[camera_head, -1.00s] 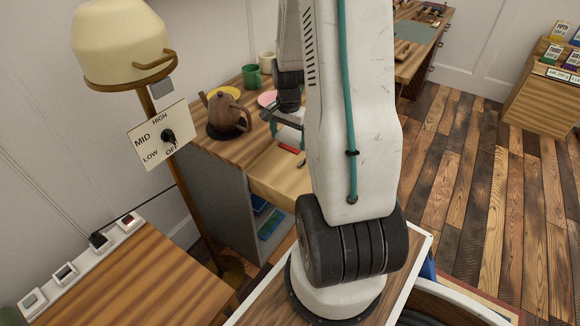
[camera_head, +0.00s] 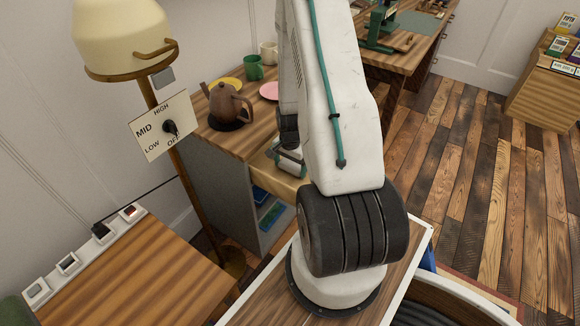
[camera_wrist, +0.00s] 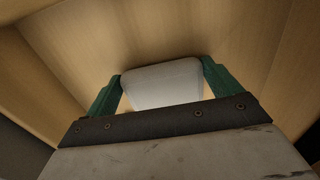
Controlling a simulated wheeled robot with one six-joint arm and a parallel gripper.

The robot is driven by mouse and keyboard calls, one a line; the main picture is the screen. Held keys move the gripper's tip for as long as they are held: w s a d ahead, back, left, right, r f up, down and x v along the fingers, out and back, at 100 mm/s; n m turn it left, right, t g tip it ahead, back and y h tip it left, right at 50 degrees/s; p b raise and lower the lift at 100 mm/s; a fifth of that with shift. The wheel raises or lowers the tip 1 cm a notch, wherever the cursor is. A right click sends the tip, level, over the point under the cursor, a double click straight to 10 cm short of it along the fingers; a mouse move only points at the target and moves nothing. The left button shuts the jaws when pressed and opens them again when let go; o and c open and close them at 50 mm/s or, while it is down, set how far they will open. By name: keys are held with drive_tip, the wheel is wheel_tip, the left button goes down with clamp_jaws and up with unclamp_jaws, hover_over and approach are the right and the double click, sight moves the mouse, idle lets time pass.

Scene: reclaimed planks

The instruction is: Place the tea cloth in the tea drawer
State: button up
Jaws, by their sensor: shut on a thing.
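The tea cloth (camera_wrist: 163,88) is a pale grey-white folded bundle between the two green fingers of my gripper (camera_wrist: 161,72) in the wrist view. My gripper is shut on it. Light wood of the tea drawer (camera_wrist: 180,30) surrounds the cloth in the wrist view. In the head view the drawer (camera_head: 264,181) is pulled out from the grey-sided cabinet, and my gripper (camera_head: 289,160) is down at it. My arm hides much of the drawer. I cannot tell whether the cloth touches the drawer floor.
A brown teapot (camera_head: 228,104), a green mug (camera_head: 253,68), a pale mug (camera_head: 268,54) and a pink plate (camera_head: 270,90) stand on the cabinet top. A lamp (camera_head: 123,38) with a dial sign (camera_head: 158,126) stands at left. Floor at right is clear.

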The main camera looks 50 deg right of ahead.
sight(290, 166)
drive_tip(key=shift+f, duration=0.25)
drive_tip(key=o, duration=0.7)
drive_tip(key=shift+f, duration=0.1)
wheel_tip(290, 166, up, 12)
drive_tip(key=shift+r, duration=0.15)
